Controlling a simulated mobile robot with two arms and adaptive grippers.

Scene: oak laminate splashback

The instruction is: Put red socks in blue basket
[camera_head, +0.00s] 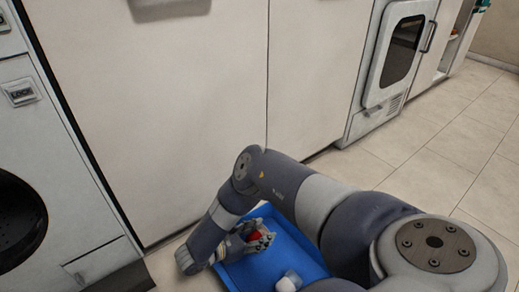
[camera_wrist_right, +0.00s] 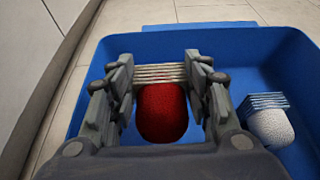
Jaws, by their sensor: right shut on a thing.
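The blue basket (camera_head: 284,244) stands on the floor, low in the middle of the head view. It also fills much of the right wrist view (camera_wrist_right: 240,38). My right gripper (camera_head: 262,240) is over the basket, shut on a red sock (camera_wrist_right: 162,112) with a light striped cuff. The red also shows between the fingers in the head view (camera_head: 255,236). In the wrist view the fingers lie on both sides of the sock. I cannot tell whether the sock touches the basket floor. My left gripper is not in view.
A white sock (camera_wrist_right: 270,127) with a blue striped cuff lies in the basket, right of my gripper. Pale cabinet fronts (camera_head: 165,100) rise behind the basket. A washer (camera_head: 20,215) stands at left. Tiled floor (camera_head: 455,150) is clear at right.

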